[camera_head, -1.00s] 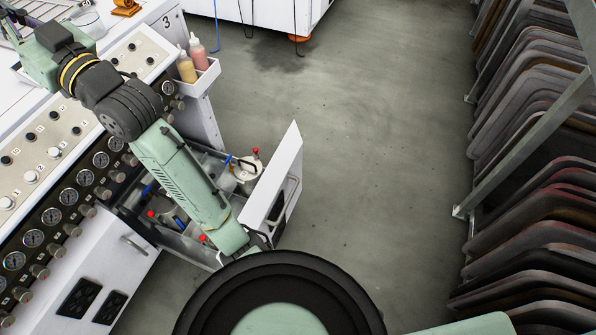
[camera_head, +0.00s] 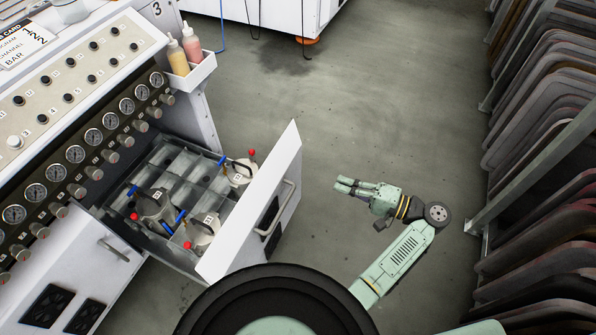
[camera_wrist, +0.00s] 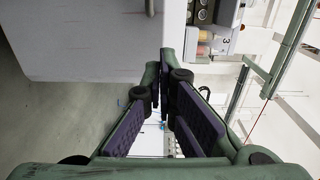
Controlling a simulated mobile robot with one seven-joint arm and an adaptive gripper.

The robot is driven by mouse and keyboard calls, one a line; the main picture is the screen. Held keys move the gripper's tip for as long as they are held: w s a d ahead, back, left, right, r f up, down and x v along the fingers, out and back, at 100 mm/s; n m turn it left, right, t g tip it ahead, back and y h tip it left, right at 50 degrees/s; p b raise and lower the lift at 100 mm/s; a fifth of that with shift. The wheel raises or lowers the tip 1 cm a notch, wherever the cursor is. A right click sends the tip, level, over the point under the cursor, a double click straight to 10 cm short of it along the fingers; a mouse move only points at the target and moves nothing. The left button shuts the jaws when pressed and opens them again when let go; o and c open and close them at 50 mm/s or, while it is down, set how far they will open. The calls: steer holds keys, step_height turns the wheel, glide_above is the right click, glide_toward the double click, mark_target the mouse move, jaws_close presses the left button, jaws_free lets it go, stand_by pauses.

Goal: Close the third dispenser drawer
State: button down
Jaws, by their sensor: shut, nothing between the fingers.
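The dispenser drawer (camera_head: 208,264) stands pulled out from the white cabinet, with several lidded canisters inside, one of them the canister (camera_head: 201,231). Its tall white front panel (camera_head: 262,205) has a metal bar handle (camera_head: 281,205) and a dark vent. In the wrist view the front panel (camera_wrist: 90,45) fills the upper left, with part of the handle at the top edge. My gripper (camera_head: 341,184) is over the floor to the right of the front panel, fingers pointing left toward it, with a gap between. In the wrist view the gripper (camera_wrist: 164,66) is shut and empty.
A row of gauges and knobs (camera_head: 75,154) runs along the cabinet above the drawer. A small shelf (camera_head: 196,71) with two bottles sticks out beyond it. A rack of dark panels (camera_head: 545,150) stands at the right. The floor between is clear.

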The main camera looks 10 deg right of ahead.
steer(key=p, duration=0.2)
glide_toward(289, 168)
steer(key=x, duration=0.7)
steer(key=shift+r, duration=0.15)
steer(key=shift+a, duration=0.1)
stand_by(0.3)
